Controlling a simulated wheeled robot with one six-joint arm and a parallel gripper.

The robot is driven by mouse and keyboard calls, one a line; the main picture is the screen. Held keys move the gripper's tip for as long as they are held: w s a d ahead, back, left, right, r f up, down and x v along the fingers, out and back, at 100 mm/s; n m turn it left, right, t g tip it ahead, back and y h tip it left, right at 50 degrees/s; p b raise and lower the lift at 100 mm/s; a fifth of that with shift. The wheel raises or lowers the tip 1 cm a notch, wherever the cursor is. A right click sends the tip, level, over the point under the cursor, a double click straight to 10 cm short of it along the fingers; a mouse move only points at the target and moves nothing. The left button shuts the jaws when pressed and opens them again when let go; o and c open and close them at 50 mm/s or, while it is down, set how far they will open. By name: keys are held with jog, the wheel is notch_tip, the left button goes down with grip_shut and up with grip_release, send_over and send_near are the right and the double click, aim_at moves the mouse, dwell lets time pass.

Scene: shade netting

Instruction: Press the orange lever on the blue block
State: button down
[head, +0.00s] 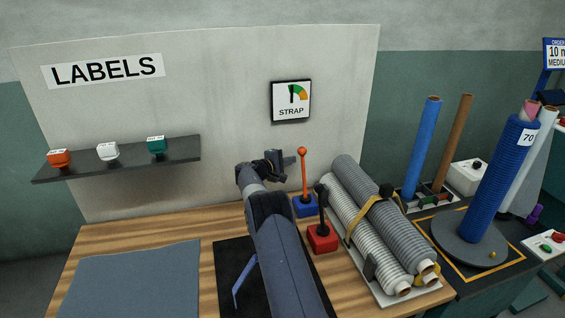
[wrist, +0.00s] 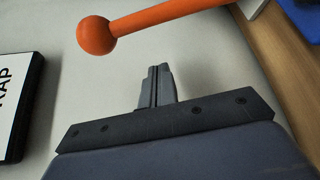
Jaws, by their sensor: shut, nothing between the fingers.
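The orange lever (head: 304,175) stands upright on the blue block (head: 306,207) at the back of the wooden bench, with a round orange knob on top. My gripper (head: 283,165) is shut and empty, just left of the lever's upper part in the head view. In the wrist view the orange knob (wrist: 97,36) and its rod cross the top of the picture, beyond the tips of my shut gripper (wrist: 157,70). A gap shows between fingertips and lever there. A corner of the blue block (wrist: 250,8) shows at the top right.
A red block (head: 322,238) with a black lever stands close in front of the blue block. Strapped grey rolls (head: 375,225) lie to the right. A STRAP gauge (head: 291,101) hangs on the wall panel behind. A grey mat (head: 130,280) lies at the left.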

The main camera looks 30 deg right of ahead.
aim_at(303, 173)
jog(key=shift+s+d+r+p, duration=0.1)
jog(key=shift+s+r+p, duration=0.25)
jog(key=shift+s, duration=0.6)
jog(key=shift+s+r+p, duration=0.2)
jog(key=shift+s+r, duration=0.1)
jog(key=shift+s, duration=0.6)
jog(key=shift+s+f+b, duration=0.1)
jog(key=shift+s+b, duration=0.1)
jog(key=shift+b, duration=0.65)
